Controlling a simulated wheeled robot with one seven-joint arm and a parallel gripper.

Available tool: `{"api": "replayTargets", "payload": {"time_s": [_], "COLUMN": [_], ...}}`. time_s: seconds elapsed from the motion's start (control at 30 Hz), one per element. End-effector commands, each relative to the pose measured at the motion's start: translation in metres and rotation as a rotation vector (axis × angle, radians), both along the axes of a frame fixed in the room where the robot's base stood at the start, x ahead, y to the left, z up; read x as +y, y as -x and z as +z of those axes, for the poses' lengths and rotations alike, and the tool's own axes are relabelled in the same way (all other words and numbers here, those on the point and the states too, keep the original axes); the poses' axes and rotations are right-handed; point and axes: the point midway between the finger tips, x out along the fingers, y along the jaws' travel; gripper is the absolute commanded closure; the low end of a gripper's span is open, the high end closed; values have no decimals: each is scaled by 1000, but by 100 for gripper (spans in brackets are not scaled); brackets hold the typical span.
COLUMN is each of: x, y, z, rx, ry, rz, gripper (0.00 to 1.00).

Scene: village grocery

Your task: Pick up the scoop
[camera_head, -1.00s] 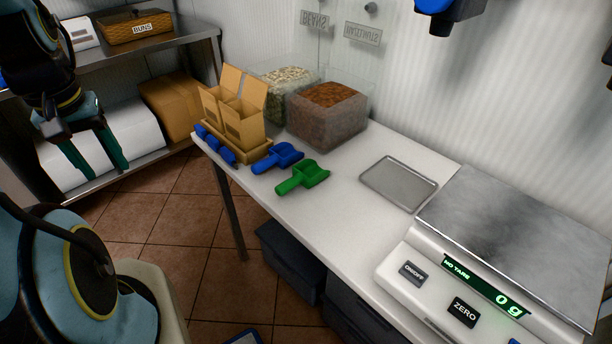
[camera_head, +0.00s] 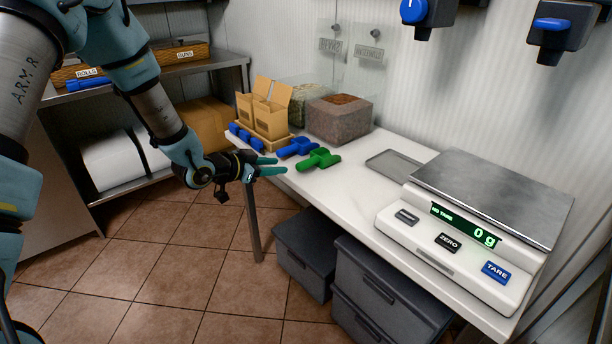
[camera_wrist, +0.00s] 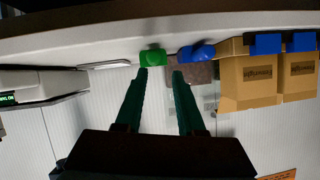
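A green scoop (camera_head: 320,159) lies on the white counter (camera_head: 355,195) near its front edge, with its handle pointing toward my gripper. A blue scoop (camera_head: 298,147) lies just behind it to the left. My gripper (camera_head: 278,165) is just off the counter's front edge, left of the green scoop, its fingers pointing at the scoops. In the wrist view, which is upside down, the two green fingers (camera_wrist: 160,72) are apart with nothing between them. The green scoop (camera_wrist: 153,56) is beyond the left fingertip and the blue scoop (camera_wrist: 197,52) beyond the right one.
Cardboard boxes (camera_head: 268,112) in a tray with blue items stand at the counter's left end. Clear bins (camera_head: 340,122) stand behind the scoops. A metal tray (camera_head: 392,164) and a scale (camera_head: 450,240) are to the right. Dark drawers (camera_head: 380,290) stand below. The floor in front is clear.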

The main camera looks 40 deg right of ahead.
Motion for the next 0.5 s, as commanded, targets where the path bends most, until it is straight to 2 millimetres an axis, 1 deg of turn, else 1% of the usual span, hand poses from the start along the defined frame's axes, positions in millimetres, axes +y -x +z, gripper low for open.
{"api": "replayTargets", "payload": {"time_s": [0.03, 0.13, 0.4, 0.5], "x": [-7, -18, -55, -61], "y": [7, 13, 11, 10], "z": [-3, -4, -18, -22], "rx": [1, 1, 0, 0], "ry": [19, 36, 35, 33], "rz": [-24, -41, -39, -37], "gripper": [62, 62, 62, 62]}}
